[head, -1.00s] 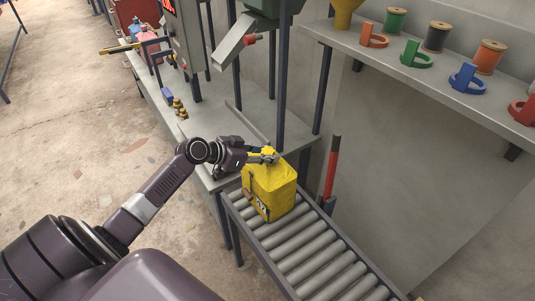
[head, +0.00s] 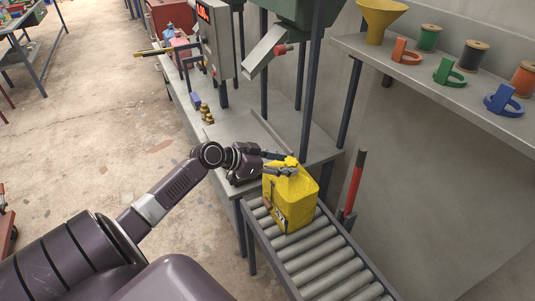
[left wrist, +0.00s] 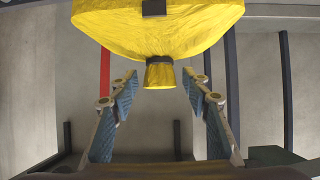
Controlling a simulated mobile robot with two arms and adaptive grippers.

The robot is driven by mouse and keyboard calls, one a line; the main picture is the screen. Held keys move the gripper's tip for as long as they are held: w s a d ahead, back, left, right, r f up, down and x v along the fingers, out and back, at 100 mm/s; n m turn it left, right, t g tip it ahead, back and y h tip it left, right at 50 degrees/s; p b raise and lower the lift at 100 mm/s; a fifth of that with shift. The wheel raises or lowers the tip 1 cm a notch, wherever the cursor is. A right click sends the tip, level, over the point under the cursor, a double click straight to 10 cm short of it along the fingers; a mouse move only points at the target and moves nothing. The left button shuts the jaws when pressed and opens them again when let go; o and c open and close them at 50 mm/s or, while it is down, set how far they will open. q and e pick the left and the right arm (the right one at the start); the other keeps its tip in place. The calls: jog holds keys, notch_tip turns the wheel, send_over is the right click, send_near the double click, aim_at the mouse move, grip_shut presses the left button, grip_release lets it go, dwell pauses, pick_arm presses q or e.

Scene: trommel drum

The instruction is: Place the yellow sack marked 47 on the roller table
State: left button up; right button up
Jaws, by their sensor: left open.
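The yellow sack (head: 291,208) stands upright on the rollers, at the end of the roller table (head: 333,272) beside the workbench. Part of a dark number mark shows low on its front, and the full number is hard to read. My left gripper (head: 284,169) is at the sack's tied neck. In the left wrist view the sack (left wrist: 160,32) fills the top, and its neck hangs between the tips of my left gripper (left wrist: 158,77). The fingers are spread, with gaps on both sides of the neck. My right gripper is not in view.
A grey workbench (head: 222,145) with a control box (head: 216,40) and a metal chute (head: 264,50) lies behind. A red-and-black post (head: 354,183) stands beside the rollers. A shelf (head: 440,82) with spools and clamps runs along the right wall. The nearer rollers are clear.

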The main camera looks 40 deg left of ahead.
pick_arm(q)
jog(key=b+v, duration=0.1)
jog(key=v, duration=0.8)
jog(key=s+a+f+n+g+y, duration=0.1)
jog(key=s+a+f+n+y, duration=0.15)
jog(key=f, duration=0.55)
jog(key=s+a+f+n+g+y, duration=0.1)
jog(key=a+f, duration=0.2)
jog(key=f, duration=0.5)
jog(key=s+f+n+g+y, duration=0.1)
jog(key=s+f, duration=0.3)
jog(key=f, duration=0.4)
jog(key=s+d+f+n+g, duration=0.1)
jog(key=s+f, duration=0.3)
jog(key=f, duration=0.3)
jog(key=s+f+g+y, duration=0.1)
jog(key=s+f, duration=0.3)
jog(key=f, duration=0.4)
jog(key=s+d+f+m+g, duration=0.1)
jog(key=s+d+f+g, duration=0.1)
jog(key=s+d+f, duration=0.7)
jog(key=s+d+f+m+g, duration=0.2)
jog(key=s+d+f+g, duration=0.1)
jog(key=s+d+f, duration=0.7)
jog(key=s+d, duration=0.4)
jog(key=s, duration=0.4)
jog(key=shift+s, duration=0.25)
